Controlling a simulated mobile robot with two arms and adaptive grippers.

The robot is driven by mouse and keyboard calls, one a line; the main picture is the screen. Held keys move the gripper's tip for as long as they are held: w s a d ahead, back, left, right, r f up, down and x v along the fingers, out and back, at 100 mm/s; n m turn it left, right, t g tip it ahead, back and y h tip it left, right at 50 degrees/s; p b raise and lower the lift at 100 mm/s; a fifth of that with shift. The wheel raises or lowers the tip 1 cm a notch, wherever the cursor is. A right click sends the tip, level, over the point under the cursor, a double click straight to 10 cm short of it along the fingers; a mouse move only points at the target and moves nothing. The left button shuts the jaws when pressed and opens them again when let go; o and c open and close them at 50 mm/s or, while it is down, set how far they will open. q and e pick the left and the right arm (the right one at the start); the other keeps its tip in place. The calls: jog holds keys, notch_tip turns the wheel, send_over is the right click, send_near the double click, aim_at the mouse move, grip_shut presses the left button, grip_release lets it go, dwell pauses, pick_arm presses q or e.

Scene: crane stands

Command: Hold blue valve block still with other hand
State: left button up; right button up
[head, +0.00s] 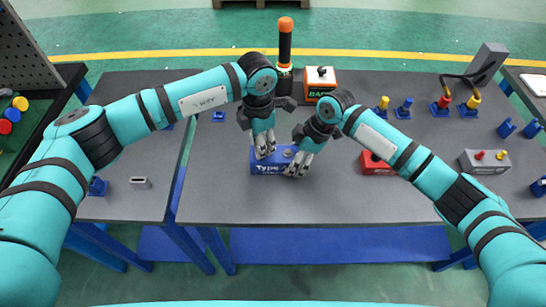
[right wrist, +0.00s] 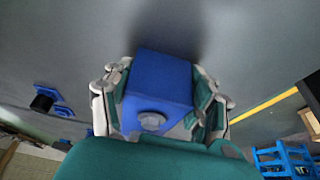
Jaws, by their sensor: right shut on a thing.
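The blue valve block (head: 268,168), with white lettering that starts "Type", lies on the dark table in the middle of the head view. My right gripper (head: 299,164) is at its right end and shut on it. In the right wrist view the blue block (right wrist: 162,82) sits between the fingers, with a grey round fitting on its near face. My left gripper (head: 265,151) points down over the block's left part, its fingertips at or just above the top. Whether its fingers are open or shut, or touch the block, is unclear.
A red block (head: 377,165) lies to the right, partly behind my right arm. A grey box (head: 484,161) with red and yellow knobs stands further right. An orange-and-black cylinder (head: 285,45) and an orange box (head: 320,82) stand behind. The table's front middle is clear.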

pick_arm(q)
grip_shut()
jog(key=shift+r, duration=0.1)
jog(key=n, duration=0.5)
dwell(0.4)
jog(key=shift+n, duration=1.1)
jog(key=n, duration=0.3)
jog(key=shift+r, duration=0.1)
